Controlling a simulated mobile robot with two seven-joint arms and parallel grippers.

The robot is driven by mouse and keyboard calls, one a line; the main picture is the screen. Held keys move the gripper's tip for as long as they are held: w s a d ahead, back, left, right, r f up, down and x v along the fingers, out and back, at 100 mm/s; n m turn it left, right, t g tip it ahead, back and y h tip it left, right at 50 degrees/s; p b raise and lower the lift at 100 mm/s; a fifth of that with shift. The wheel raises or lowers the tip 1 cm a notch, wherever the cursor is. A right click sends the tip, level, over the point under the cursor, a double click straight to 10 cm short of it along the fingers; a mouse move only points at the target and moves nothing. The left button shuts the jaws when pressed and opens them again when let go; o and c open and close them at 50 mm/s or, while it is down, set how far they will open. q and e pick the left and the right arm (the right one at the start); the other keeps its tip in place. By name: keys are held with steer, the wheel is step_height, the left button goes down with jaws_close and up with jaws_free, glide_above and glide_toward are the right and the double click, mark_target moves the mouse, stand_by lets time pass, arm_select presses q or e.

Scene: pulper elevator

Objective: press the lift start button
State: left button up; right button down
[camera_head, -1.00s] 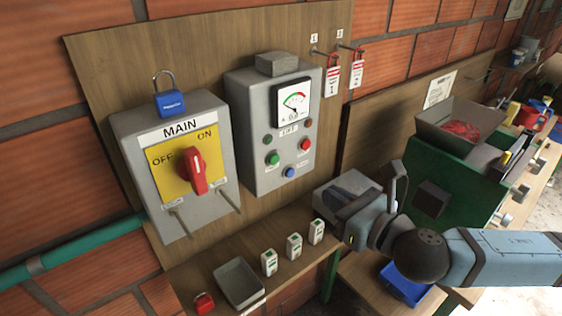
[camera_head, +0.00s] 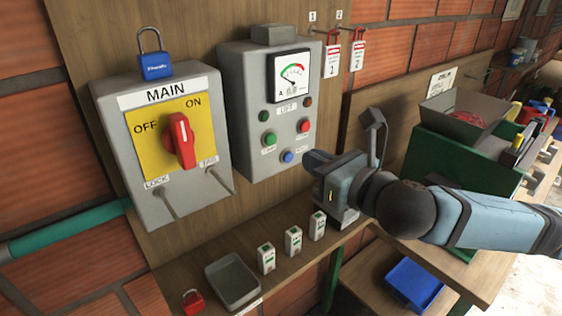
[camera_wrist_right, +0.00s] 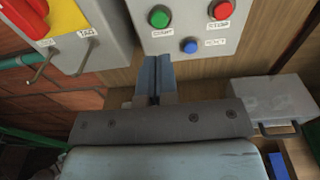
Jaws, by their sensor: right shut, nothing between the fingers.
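The grey LIFT box (camera_head: 235,110) hangs on the wooden board, with a gauge at its top. Its green button (camera_head: 270,139) is at the lower left, the red button (camera_head: 303,126) at the right and the blue button (camera_head: 288,156) below between them. In the right wrist view, the green button (camera_wrist_right: 158,17) has a label that seems to read START. My right gripper (camera_head: 309,160) is shut and empty, pointing at the box's lower right, near the blue button. In the right wrist view its fingertips (camera_wrist_right: 155,62) show below the green button, apart from it. My left gripper is out of view.
The MAIN switch box (camera_head: 150,190) with a red knob (camera_head: 180,140) and protruding rods stands left of the LIFT box. Below are a grey tray (camera_head: 233,282), small white boxes (camera_head: 293,241) and a red padlock (camera_head: 192,301). A grey case (camera_wrist_right: 270,103) lies at right.

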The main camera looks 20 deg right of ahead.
mark_target(273, 139)
steer(key=p+x, duration=0.2)
steer(key=x, duration=0.6)
steer(key=shift+r+p, duration=0.1)
steer(key=shift+p, duration=0.2)
steer(key=shift+w+a, duration=0.15)
steer(key=shift+w, duration=0.3)
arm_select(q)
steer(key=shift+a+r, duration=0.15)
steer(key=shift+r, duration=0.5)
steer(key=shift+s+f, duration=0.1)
